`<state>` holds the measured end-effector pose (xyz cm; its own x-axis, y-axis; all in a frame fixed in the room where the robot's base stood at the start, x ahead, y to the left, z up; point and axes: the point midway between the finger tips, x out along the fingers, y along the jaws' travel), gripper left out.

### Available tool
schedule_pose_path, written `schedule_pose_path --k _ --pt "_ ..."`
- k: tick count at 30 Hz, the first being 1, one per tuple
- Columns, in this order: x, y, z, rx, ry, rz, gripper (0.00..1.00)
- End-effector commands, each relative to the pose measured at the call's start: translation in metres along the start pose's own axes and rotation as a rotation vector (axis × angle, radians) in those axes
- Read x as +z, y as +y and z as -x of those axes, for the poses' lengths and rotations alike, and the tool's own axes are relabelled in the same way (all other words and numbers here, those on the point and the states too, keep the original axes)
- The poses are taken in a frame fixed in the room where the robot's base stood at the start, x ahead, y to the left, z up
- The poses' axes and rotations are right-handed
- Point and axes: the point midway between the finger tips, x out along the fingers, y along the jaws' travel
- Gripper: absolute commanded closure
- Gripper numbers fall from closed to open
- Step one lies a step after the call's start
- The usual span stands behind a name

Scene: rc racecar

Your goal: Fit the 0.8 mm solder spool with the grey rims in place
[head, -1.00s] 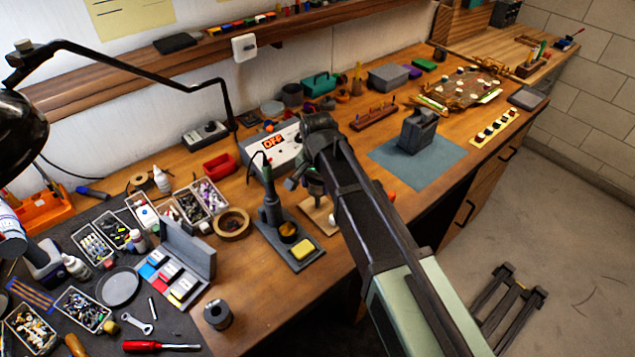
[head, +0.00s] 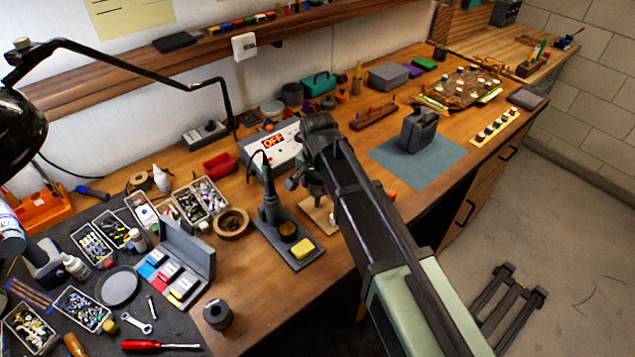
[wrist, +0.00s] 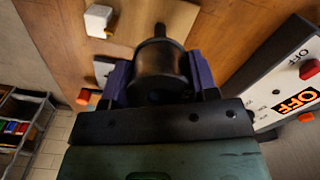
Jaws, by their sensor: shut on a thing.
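In the wrist view, my gripper (wrist: 162,82) is shut on a dark spool (wrist: 160,62) with a brownish winding, between its purple fingers. Its label and wire size cannot be read, and its rims look dark in shadow. A dark post (wrist: 160,30) shows just beyond the spool, over a light wooden board (wrist: 185,18). I cannot tell whether the spool is around the post or only in front of it. In the head view, my arm hides most of the gripper and spool; part of the board (head: 318,215) shows beside it. Another dark spool (head: 217,314) stands at the bench's front.
The soldering station (head: 272,146) with its lit OFF display is close behind the gripper. The iron stand (head: 290,246) with a yellow sponge is to the left. A white block (wrist: 98,20) is beside the post.

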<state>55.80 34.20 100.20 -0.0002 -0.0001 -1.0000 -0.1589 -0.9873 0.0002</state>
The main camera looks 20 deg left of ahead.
Motion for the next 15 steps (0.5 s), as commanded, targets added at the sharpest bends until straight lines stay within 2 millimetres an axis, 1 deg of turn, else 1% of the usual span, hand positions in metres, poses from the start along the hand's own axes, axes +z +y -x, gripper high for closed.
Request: schedule_pose_path --k 15 --pt "0.000 0.000 -0.017 0.000 0.000 0.000 0.77"
